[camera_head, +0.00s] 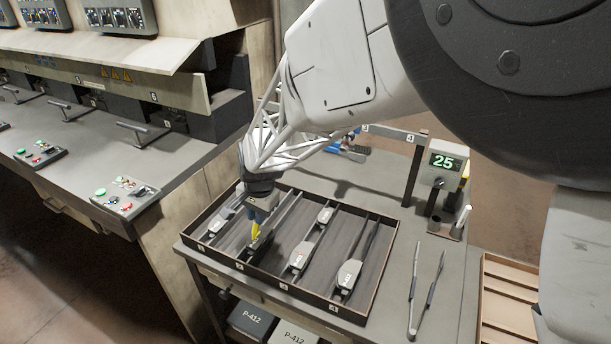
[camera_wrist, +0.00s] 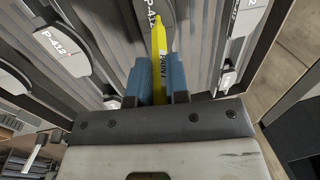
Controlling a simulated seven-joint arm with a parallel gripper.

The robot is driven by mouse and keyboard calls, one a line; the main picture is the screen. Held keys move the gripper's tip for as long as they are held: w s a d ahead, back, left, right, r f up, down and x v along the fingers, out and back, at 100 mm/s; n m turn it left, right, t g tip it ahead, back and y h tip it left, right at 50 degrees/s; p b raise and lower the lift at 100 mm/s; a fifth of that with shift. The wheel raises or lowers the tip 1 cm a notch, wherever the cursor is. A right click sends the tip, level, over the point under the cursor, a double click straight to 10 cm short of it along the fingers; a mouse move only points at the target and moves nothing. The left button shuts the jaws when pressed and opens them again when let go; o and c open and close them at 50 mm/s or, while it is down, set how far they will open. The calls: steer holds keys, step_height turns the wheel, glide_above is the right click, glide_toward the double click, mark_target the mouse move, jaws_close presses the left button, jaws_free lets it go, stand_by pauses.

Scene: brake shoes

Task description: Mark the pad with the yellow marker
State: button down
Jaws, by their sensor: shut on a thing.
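My gripper (camera_wrist: 161,90) is shut on the yellow marker (camera_wrist: 160,62), which shows the word PAINT between the blue fingers in the wrist view. In the head view the marker (camera_head: 255,229) points down over the tray (camera_head: 330,302). Its tip reaches a grey pad (camera_wrist: 152,10) labelled P-412 in the wrist view; I cannot tell whether they touch. More P-412 pads lie in the tray's lanes, such as one (camera_head: 301,256) in the middle and one (camera_head: 349,275) at the right. My gripper partly hides the pad below it.
Tongs (camera_head: 427,290) lie on the table right of the tray. A stand with a display reading 25 (camera_head: 443,162) is at the back right, with a white cylinder (camera_head: 462,219) near it. A machine bench with control boxes (camera_head: 125,196) is at the left.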

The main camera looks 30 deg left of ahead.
steer(key=shift+s, duration=0.7)
step_height(320, 180, up, 8)
stand_by(1.2)
steer(key=shift+w+d, duration=0.1)
steer(key=shift+w, duration=0.05)
stand_by(0.5)
